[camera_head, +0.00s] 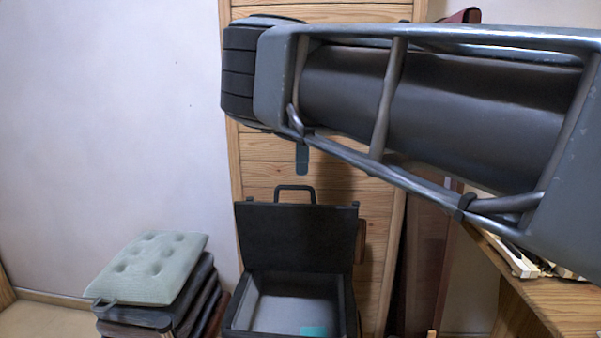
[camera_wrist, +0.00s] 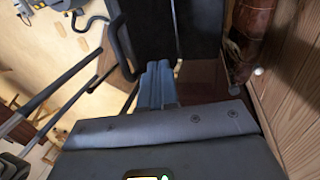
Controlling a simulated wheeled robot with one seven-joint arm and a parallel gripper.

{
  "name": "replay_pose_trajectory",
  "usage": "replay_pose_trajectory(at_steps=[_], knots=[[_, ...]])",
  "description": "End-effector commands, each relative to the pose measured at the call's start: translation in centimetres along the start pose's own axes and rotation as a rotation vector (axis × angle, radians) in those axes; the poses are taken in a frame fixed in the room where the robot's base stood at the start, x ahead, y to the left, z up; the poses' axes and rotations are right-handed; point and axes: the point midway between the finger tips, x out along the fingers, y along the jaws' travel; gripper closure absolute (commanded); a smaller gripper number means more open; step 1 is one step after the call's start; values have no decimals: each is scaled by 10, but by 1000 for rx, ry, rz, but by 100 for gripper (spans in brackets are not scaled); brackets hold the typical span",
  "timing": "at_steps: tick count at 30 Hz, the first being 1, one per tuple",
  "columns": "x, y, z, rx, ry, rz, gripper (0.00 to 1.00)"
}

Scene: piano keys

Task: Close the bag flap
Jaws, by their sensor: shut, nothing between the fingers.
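The black bag (camera_head: 284,325) stands open on the floor at the lower middle of the head view. Its flap (camera_head: 297,235) stands upright at the back, with a handle (camera_head: 295,188) on its top edge. A dark panel at the top of the wrist view (camera_wrist: 185,25) looks like the flap, with a dark loop to its left. My gripper (camera_wrist: 157,70) is shut and empty, its blue-grey fingers together. In the head view its tip (camera_head: 302,158) hangs above the handle, apart from it in the picture; the depth gap is unclear.
A stack of dark cases topped by a pale green cushion (camera_head: 150,268) stands left of the bag. A wooden panel (camera_head: 275,165) is behind it. A wooden desk (camera_head: 560,300) stands at the right. My arm covers the upper right of the head view.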

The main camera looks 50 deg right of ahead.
Motion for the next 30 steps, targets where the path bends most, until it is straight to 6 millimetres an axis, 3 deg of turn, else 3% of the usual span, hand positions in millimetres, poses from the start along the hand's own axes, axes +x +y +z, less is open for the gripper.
replay_pose_trajectory(at_steps=[10,30], knots=[[13,28,1,0,-2,-3,100],[16,33,5,-2,0,-36,100]])
